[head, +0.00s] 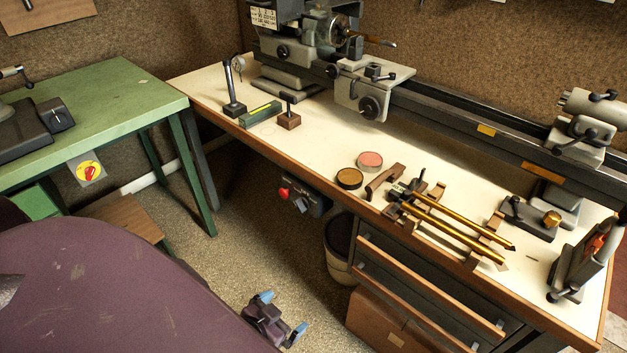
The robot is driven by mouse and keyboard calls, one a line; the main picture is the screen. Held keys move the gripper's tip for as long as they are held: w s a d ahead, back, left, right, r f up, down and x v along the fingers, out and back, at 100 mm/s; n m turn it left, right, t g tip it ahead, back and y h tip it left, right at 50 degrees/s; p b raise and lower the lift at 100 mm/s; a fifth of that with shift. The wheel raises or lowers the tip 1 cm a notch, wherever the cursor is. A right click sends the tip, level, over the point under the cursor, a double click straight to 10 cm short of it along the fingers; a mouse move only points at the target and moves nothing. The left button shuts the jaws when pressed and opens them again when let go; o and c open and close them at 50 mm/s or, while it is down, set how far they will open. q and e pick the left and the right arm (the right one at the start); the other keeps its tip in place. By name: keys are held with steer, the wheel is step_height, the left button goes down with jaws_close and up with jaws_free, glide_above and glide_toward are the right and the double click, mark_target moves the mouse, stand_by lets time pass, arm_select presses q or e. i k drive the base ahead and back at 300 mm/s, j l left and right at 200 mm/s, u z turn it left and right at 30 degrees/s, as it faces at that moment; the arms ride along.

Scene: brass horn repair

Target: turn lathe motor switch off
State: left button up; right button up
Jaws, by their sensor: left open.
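A dark switch box (308,198) with a red button on its left end is mounted under the front edge of the lathe bench. I cannot tell from its look whether it is on or off. My left gripper (281,316) is at the bottom of the head view, low over the floor in front of the bench. Its two blue-tipped fingers are apart with nothing between them. It is well clear of the switch box, nearer to me. My right gripper is not in view.
The grey lathe (440,112) stands along the back of the cream bench top (310,150). Brass tubes (460,235) lie on supports near the front edge. A bin (341,245) and drawers (430,285) are below.

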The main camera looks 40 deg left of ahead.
mark_target(302, 202)
steer(key=u, duration=1.3)
